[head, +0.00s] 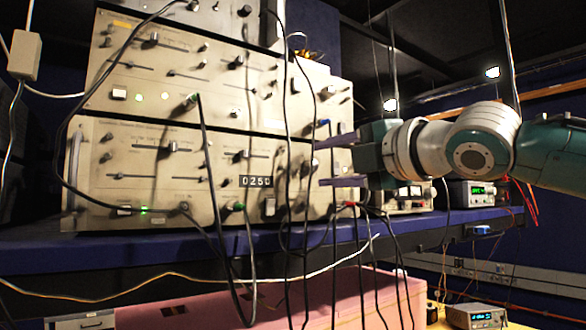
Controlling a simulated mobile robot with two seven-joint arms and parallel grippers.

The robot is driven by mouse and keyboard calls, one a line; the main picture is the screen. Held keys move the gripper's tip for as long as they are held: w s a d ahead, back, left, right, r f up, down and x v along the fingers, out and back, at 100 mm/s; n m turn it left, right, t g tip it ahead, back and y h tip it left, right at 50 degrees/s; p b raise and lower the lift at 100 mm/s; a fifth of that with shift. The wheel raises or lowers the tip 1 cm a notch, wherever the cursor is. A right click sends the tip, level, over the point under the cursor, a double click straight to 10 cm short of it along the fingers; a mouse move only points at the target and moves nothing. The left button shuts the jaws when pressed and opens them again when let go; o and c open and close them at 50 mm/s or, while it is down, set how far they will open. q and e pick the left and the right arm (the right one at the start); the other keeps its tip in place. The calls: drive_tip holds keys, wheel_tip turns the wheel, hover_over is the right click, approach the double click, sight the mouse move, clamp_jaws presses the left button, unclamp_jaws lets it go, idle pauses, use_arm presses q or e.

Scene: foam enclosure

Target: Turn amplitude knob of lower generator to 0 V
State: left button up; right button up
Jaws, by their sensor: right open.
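The lower generator (95,165) is a beige panel unit at the bottom of the stack on the shelf. Its small display (256,182) reads about 0250, and a green light (144,210) glows at its lower left. Several knobs and sliders cover its front; I cannot read which is labelled amplitude. A dark knob (308,168) at its right side lies just left of my fingertips, partly behind cables. My right gripper (327,161) comes in from the right, open, one finger above the other, with nothing visible between them. Contact with the panel cannot be told. My left gripper is not in view.
A similar upper generator (100,83) sits on top. Several black cables hang across both fronts, close to my right gripper. The blue shelf (120,251) runs below, with a pink case (190,312) under it. Smaller instruments (472,194) stand to the right behind my arm.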

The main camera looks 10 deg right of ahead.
drive_tip(key=b+v, duration=0.4)
drive_tip(key=v, duration=0.3)
drive_tip(key=shift+s, duration=0.4)
drive_tip(key=s+a+f+m+g, duration=0.1)
drive_tip(key=a+f+m+g, duration=0.15)
drive_tip(key=f, duration=0.45)
drive_tip(key=s+a+f+m+g, duration=0.1)
drive_tip(key=a+f+m, duration=0.15)
drive_tip(key=f, duration=0.45)
drive_tip(key=s+f+m+g+h, duration=0.25)
drive_tip(key=s+f+m, duration=0.25)
drive_tip(key=s+f, duration=0.4)
drive_tip(key=s+f+m+g+h, duration=0.25)
drive_tip(key=s+f+m, duration=0.35)
drive_tip(key=f, duration=0.5)
drive_tip(key=s+d+f+m+g, duration=0.3)
drive_tip(key=s+f+m+g, duration=0.3)
drive_tip(key=s, duration=0.7)
wheel_tip(320, 180, up, 14)
drive_tip(key=t+h+p, duration=0.1)
drive_tip(key=p, duration=1.4)
drive_tip(key=shift+s, duration=0.3)
